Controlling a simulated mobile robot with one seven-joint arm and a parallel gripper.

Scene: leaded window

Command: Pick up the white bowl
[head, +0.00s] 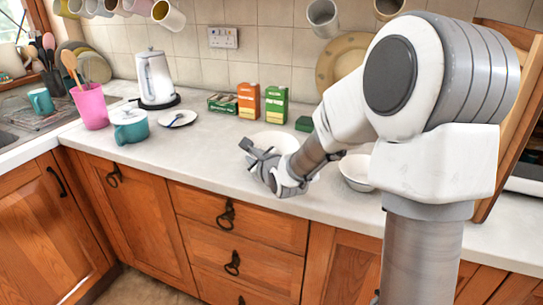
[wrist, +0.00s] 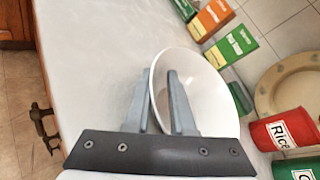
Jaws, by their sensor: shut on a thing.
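The white bowl (head: 283,138) is at the counter's middle in the head view, partly hidden by my gripper (head: 256,152). In the wrist view the bowl (wrist: 212,88) has its near rim between the two fingers of my gripper (wrist: 160,76). One finger is inside the bowl and the other is outside. My gripper is shut on this rim. I cannot tell whether the bowl touches the counter.
A second white bowl (head: 356,172) stands to the right, partly behind my arm. An orange carton (head: 248,100) and a green carton (head: 275,105) stand behind. A red Rice tin (wrist: 284,130) is at right in the wrist view.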

